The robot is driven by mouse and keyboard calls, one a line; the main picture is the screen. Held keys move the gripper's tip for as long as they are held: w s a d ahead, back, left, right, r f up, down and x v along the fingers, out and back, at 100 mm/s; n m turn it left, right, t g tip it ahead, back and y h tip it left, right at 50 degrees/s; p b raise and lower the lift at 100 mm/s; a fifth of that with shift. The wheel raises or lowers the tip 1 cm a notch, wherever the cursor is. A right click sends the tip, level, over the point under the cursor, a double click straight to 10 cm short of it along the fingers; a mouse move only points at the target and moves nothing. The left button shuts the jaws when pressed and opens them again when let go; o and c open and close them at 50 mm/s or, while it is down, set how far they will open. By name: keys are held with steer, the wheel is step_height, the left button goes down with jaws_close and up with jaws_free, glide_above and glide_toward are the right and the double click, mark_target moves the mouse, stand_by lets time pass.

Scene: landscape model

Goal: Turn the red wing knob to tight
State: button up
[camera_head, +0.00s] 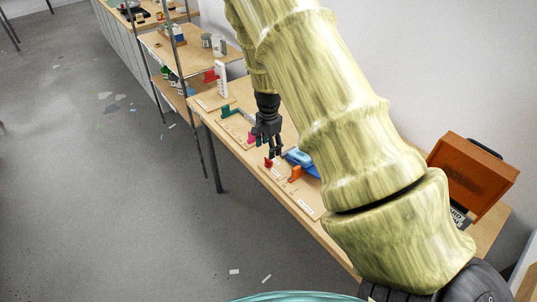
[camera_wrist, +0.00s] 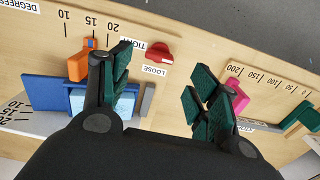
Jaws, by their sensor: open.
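The red wing knob (camera_wrist: 158,53) sits on a pale wooden board in the wrist view, with a TIGHT label (camera_wrist: 133,46) to its left and a LOOSE label (camera_wrist: 155,71) just below. Its wing looks roughly sideways in the picture; I cannot tell exactly which label it points to. My gripper (camera_wrist: 174,78) is open and empty, its dark green-padded fingers spread left and right, with the knob above the gap and apart from them. In the head view my gripper (camera_head: 269,148) hangs just above the small red knob (camera_head: 268,162).
An orange pointer (camera_wrist: 78,66) and a blue block (camera_wrist: 46,92) stand left of the knob by a degrees scale. A pink slider (camera_wrist: 238,98) and a green piece (camera_wrist: 301,115) stand to the right. A brown box (camera_head: 472,172) is at the bench's near end.

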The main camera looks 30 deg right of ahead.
mark_target(268, 159)
step_height(268, 159, up, 6)
steer(key=shift+f, duration=0.25)
stand_by(0.5)
